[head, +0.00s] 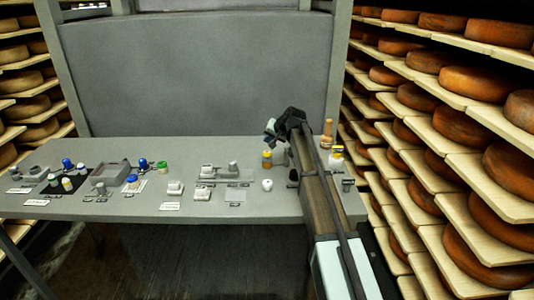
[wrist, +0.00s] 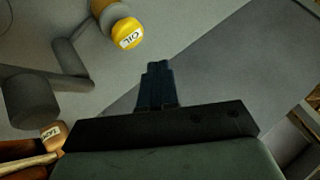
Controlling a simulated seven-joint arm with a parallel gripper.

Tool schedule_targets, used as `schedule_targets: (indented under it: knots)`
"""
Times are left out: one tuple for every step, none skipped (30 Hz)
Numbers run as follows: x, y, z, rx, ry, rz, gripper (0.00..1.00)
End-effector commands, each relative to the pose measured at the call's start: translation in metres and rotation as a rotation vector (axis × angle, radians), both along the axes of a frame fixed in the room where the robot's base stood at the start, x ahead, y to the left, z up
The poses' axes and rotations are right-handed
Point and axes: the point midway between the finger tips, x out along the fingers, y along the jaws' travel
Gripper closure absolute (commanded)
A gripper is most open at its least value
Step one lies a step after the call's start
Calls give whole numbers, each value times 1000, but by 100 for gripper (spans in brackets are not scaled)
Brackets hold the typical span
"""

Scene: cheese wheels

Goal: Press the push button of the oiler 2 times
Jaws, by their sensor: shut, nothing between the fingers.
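A round yellow cap marked "OIL" (wrist: 125,33) shows in the wrist view at the top, left of my fingertips. In the head view my gripper (head: 271,130) is over the back right part of the bench. Two yellow-topped items stand there, one amber (head: 267,159) and one pale (head: 337,152). I cannot tell which of them bears the OIL mark.
The grey bench (head: 110,209) holds several small fixtures and labels on its left and middle. A wooden-handled item (head: 327,135) stands at the back right. A grey panel (head: 200,80) rises behind. Cheese shelves (head: 465,155) line the right side.

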Motion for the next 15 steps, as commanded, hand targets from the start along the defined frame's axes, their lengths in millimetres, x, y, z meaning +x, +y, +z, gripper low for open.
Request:
schedule_targets:
  knots:
    - [1, 0, 4, 0, 0, 0, 100]
    - [0, 0, 7, 0, 0, 0, 100]
    - [0, 0, 10, 0, 0, 0, 100]
    - [0, 0, 12, 0, 0, 0, 100]
    - [0, 0, 15, 0, 0, 0, 100]
    - [0, 0, 18, 0, 0, 0, 100]
    - [0, 0, 20, 0, 0, 0, 100]
    - [0, 0, 22, -1, 0, 1, 100]
    - [0, 0, 23, 0, 0, 0, 100]
    - [0, 0, 24, 0, 0, 0, 100]
    - [0, 0, 24, 0, 0, 0, 100]
    - [0, 0, 24, 0, 1, 1, 100]
    - [0, 0, 24, 0, 1, 1, 100]
    - [0, 0, 24, 0, 1, 1, 100]
    - [0, 0, 24, 0, 1, 1, 100]
